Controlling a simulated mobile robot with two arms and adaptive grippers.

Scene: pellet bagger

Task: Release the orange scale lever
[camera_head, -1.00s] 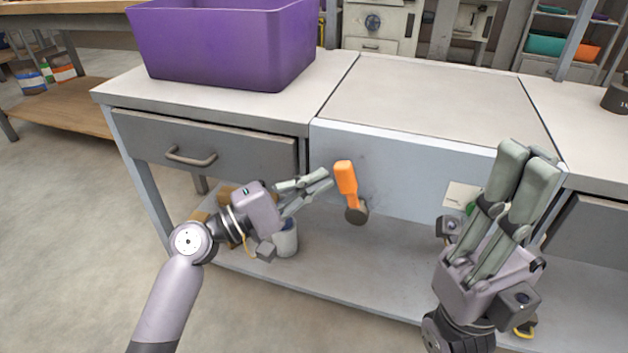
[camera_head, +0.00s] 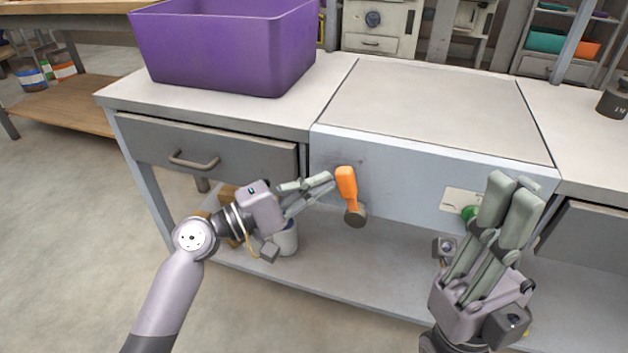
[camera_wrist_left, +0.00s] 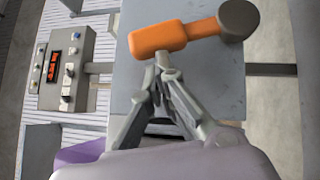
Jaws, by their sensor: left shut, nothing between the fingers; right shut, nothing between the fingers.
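The orange scale lever (camera_head: 347,185) stands nearly upright on the front panel of the scale (camera_head: 400,165), its orange grip above a dark round pivot (camera_head: 356,216). My left gripper (camera_head: 330,181) is shut and empty, with its fingertips just left of the orange grip. In the left wrist view the lever (camera_wrist_left: 160,39) lies across the top, and the fingertips (camera_wrist_left: 162,62) are right at the grip's edge; I cannot tell whether they touch. My right gripper (camera_head: 514,183) is shut and empty, pointing up in front of the right part of the panel, well away from the lever.
A purple bin (camera_head: 225,50) stands on the left tabletop above a grey drawer (camera_head: 200,150). A green button (camera_head: 469,212) is partly hidden behind my right gripper. A lower shelf (camera_head: 330,275) holds a light cup (camera_head: 286,238). A control box with a red display (camera_wrist_left: 62,68) shows in the left wrist view.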

